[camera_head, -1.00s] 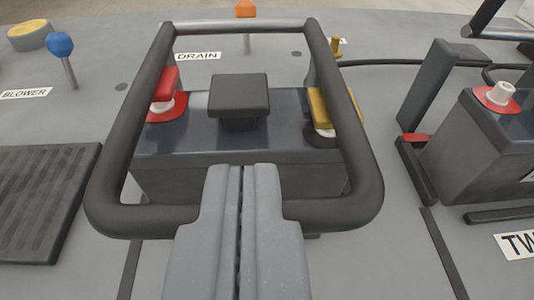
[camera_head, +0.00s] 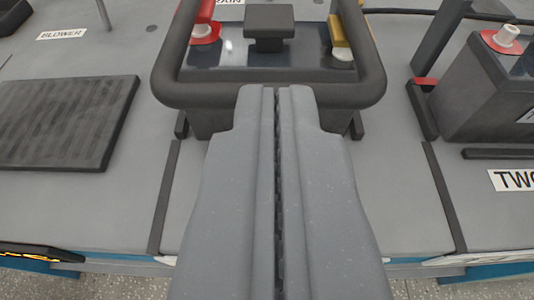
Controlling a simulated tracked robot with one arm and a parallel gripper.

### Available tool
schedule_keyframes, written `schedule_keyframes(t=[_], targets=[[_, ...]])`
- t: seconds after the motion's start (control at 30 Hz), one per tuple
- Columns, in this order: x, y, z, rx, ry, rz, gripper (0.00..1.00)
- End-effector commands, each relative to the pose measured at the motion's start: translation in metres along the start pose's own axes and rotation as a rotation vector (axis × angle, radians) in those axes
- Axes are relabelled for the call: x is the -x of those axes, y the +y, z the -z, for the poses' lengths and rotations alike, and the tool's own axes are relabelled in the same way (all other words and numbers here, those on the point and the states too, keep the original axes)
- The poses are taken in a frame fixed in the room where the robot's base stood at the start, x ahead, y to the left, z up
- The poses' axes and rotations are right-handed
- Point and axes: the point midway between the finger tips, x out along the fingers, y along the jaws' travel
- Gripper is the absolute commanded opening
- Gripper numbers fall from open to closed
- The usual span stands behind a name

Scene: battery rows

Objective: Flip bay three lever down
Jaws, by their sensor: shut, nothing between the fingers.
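My gripper (camera_head: 275,92) is shut with nothing between its fingers. It points away from me, in front of a dark battery (camera_head: 211,122) in the middle bay, and its tips overlap the near bar of a black loop-shaped handle (camera_head: 372,75). I cannot tell whether the tips touch the bar. The handle lies low over the battery, its near bar toward me. The battery has a red clamp (camera_head: 206,12) on a terminal at left, a yellow clamp (camera_head: 341,32) at right and a dark block (camera_head: 269,22) between. No label for bay three is visible.
A black ribbed mat (camera_head: 65,125) lies at left near a BLOWER label (camera_head: 63,33). At right, another battery (camera_head: 480,95) stands beside an upright dark lever (camera_head: 440,35) and a partly cut-off label starting TWO (camera_head: 515,180). The bench's near edge shows below.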

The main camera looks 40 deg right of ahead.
Motion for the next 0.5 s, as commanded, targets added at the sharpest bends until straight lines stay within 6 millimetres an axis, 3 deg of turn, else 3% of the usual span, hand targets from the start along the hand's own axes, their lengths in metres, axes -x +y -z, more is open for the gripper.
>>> schedule_keyframes(t=[0.5], targets=[[0.032,0.003,-0.036,-0.003,0.002,-0.003,0.0]])
